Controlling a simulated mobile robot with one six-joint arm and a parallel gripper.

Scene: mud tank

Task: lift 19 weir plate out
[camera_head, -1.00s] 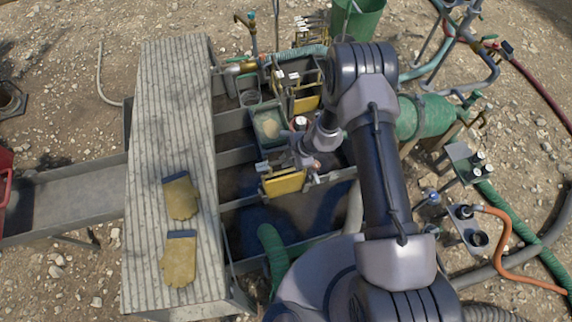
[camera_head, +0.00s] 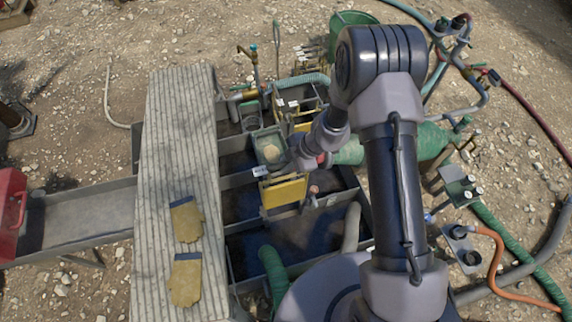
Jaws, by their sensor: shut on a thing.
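A yellow weir plate (camera_head: 284,192) with a small white tag (camera_head: 261,171) at its upper left hangs upright above the dark tank's (camera_head: 303,222) cross wall. More of its face shows than before. My gripper (camera_head: 291,170) is at the plate's top edge and is shut on it. My own wrist partly hides the jaws, so the exact grip is hard to see. I cannot tell whether the plate's lower edge is fully clear of its slot.
A ribbed walkway (camera_head: 178,130) with two yellow gloves (camera_head: 186,220) lies along the left. A tray (camera_head: 268,148) sits close behind the plate. Green hoses (camera_head: 272,270) and a green tank (camera_head: 420,142) are near. The front compartment has open space.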

